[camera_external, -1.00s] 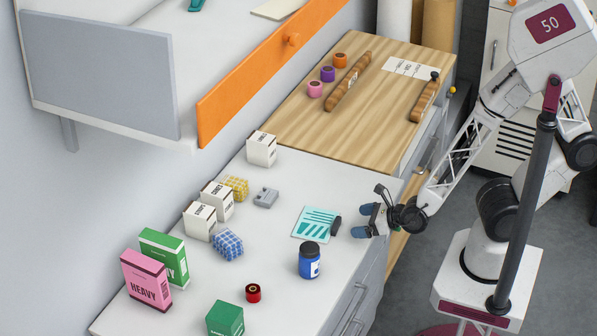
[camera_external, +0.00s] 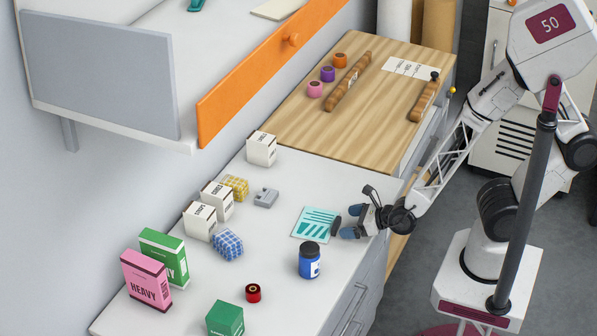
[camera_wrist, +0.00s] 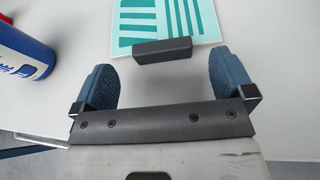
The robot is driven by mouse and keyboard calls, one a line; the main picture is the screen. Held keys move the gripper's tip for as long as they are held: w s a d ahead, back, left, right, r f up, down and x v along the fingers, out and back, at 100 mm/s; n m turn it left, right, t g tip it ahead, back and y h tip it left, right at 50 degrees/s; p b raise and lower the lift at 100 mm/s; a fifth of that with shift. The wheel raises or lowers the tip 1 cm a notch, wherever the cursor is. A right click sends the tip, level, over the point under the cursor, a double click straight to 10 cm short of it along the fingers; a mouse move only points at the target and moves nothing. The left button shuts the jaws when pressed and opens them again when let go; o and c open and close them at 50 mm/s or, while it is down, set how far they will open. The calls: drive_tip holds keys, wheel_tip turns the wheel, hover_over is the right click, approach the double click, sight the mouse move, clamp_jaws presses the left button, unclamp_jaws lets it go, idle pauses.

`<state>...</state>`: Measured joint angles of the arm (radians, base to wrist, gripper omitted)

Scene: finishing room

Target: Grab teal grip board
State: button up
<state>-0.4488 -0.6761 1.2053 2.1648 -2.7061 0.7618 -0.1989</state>
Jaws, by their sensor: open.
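The teal grip board (camera_external: 314,223) is a flat pale sheet with teal stripes and a dark grip block on its right edge. It lies on the white counter. In the wrist view the board (camera_wrist: 150,18) is at the top, with its dark grip block (camera_wrist: 162,50) facing me. My gripper (camera_external: 350,222) is just right of the grip block at the counter's front edge. In the wrist view its two blue fingers (camera_wrist: 161,85) are spread apart, with the block just beyond and between their tips. Nothing is between the fingers.
A blue bottle (camera_external: 309,261) stands near the board, also at left in the wrist view (camera_wrist: 20,52). A red roll (camera_external: 253,293) and a green box (camera_external: 225,318) stand nearer the front. Small boxes and patterned blocks stand to the left. The counter (camera_external: 330,190) behind the board is clear.

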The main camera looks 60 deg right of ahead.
sight(338, 223)
drive_tip(key=shift+x, duration=2)
drive_tip(key=shift+c, duration=0.3)
drive_tip(key=c, duration=0.9)
drive_tip(key=shift+r, duration=0.1)
drive_tip(key=shift+r, duration=0.55)
drive_tip(key=shift+s+d+r, duration=0.1)
drive_tip(key=shift+s+r, duration=0.1)
drive_tip(key=shift+r, duration=0.4)
drive_tip(key=shift+s+d+r, duration=0.1)
drive_tip(key=shift+s+r, duration=0.15)
drive_tip(key=shift+r, duration=0.3)
drive_tip(key=s+d, duration=0.1)
drive_tip(key=s, duration=0.3)
drive_tip(key=s+d+r, duration=0.1)
drive_tip(key=s+d, duration=0.1)
drive_tip(key=s, duration=0.3)
drive_tip(key=s+d, duration=0.1)
drive_tip(key=s, duration=0.4)
drive_tip(key=shift+s+d+r, duration=0.15)
drive_tip(key=shift+d+r, duration=0.05)
drive_tip(key=shift+d, duration=0.05)
